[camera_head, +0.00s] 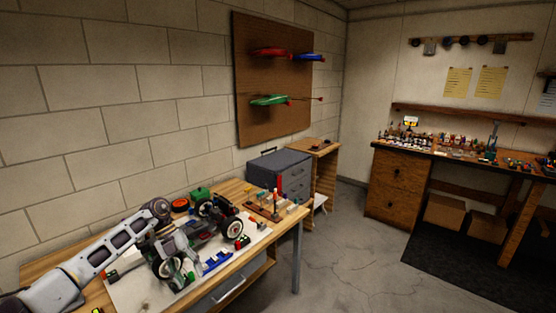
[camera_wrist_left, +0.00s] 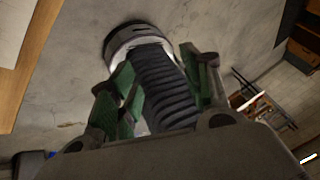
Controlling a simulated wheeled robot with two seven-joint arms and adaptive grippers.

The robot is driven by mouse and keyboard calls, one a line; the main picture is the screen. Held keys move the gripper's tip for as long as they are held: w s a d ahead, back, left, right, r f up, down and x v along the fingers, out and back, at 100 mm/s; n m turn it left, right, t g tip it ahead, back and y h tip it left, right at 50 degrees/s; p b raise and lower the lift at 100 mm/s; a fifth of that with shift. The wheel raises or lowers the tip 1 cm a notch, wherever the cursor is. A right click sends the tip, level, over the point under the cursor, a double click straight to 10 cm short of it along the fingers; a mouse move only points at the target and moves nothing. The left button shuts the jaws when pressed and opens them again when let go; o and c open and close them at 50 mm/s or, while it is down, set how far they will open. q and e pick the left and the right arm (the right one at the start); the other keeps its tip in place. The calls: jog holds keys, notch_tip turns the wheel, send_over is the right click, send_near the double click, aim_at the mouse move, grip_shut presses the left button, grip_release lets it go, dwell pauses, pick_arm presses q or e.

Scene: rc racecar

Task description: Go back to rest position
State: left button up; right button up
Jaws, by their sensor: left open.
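My left arm enters the head view from the lower left and reaches over the workbench. Its left gripper (camera_head: 178,258) overlaps the RC racecar in that view, so their outlines are hard to separate. In the left wrist view the gripper (camera_wrist_left: 155,72) has its green-padded fingers spread apart. A black ribbed shape shows between and beyond them; I cannot tell that it is held. The RC racecar (camera_head: 204,232), with exposed wheels, stands on a pale mat (camera_head: 130,293) on the workbench. My right gripper does not show.
A grey toolbox (camera_head: 280,172) stands behind the workbench (camera_head: 286,222). An orange ring (camera_head: 180,204) and small tools lie on the bench. A pegboard (camera_head: 270,82) hangs on the left wall. A second bench (camera_head: 398,180) stands at right, with open floor (camera_head: 350,245) between.

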pick_arm(q)
jog(key=w+d+f+n+t+h, duration=0.4)
jog(key=d+f+n+t+h, duration=0.4)
jog(key=d+f, duration=0.55)
jog(key=s+a+f+n+t+y, duration=0.2)
jog(key=f+n, duration=0.1)
jog(key=f, duration=0.4)
jog(key=s+a+f+n+t+y, duration=0.2)
jog(key=a+f+n+t, duration=0.15)
jog(key=f, duration=0.35)
jog(key=s+a+f+n+t+y, duration=0.2)
jog(key=f+n, duration=0.2)
jog(key=f, duration=0.3)
jog(key=s+a+f+n+g+y, duration=0.2)
jog(key=s+a+f+n+y, duration=0.1)
jog(key=s+f, duration=0.65)
jog(key=s+a+f+n+g+y, duration=0.2)
jog(key=s+a+f+n+y, duration=0.15)
jog(key=s+f, duration=0.65)
jog(key=s+f+n+g, duration=0.2)
jog(key=s+f+g, duration=0.1)
jog(key=s, duration=1.3)
jog(key=s+f+n+g+y, duration=0.1)
jog(key=s+f, duration=0.5)
jog(key=s, duration=1)
jog(key=n+g, duration=0.1)
jog(key=g, duration=0.1)
jog(key=shift+g, duration=0.35)
